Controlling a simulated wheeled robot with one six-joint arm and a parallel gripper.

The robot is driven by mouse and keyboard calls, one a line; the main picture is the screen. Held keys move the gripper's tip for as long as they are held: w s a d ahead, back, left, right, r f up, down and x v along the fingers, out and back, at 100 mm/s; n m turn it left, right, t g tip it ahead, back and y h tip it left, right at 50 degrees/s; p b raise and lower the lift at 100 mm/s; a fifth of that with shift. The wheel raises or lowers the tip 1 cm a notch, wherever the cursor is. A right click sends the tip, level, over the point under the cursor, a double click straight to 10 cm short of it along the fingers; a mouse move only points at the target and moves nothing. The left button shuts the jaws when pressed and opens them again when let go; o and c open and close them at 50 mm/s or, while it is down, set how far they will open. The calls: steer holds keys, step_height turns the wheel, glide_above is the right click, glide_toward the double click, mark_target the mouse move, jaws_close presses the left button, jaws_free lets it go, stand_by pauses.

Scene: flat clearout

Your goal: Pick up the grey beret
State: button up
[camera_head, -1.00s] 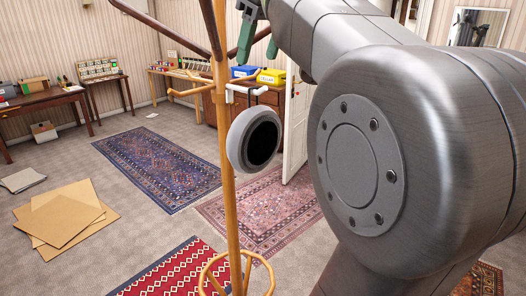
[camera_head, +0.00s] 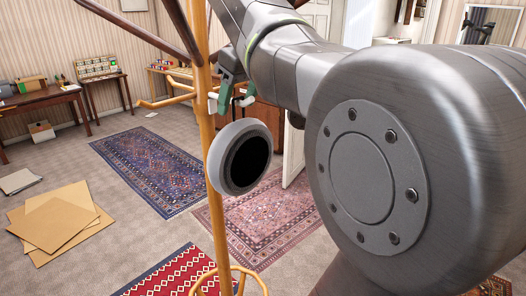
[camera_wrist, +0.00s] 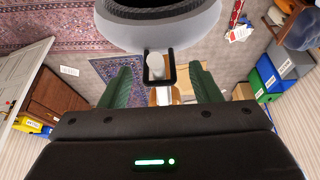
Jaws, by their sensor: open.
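The grey beret (camera_head: 218,166), pale grey with a dark opening, hangs from a white-tipped peg of the wooden coat stand (camera_head: 206,122). In the wrist view the beret (camera_wrist: 160,36) fills the upper middle, and a black loop (camera_wrist: 174,72) surrounds the white peg tip (camera_wrist: 156,66). My gripper (camera_head: 236,100) is just above the beret at peg height. Its green fingers also show in the wrist view (camera_wrist: 161,80), open, one on each side of the loop and peg tip, with gaps on both sides. The fingertips in the head view are partly hidden behind the peg.
Dark upper arms of the stand (camera_head: 140,30) and another wooden peg (camera_head: 160,102) reach out left of my gripper. A dark desk (camera_head: 40,98), patterned rugs (camera_head: 150,168) and flat cardboard (camera_head: 55,222) lie beyond. A white door (camera_head: 295,150) stands behind the beret.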

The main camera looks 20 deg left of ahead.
steer(key=shift+x, duration=1.15)
jaws_close()
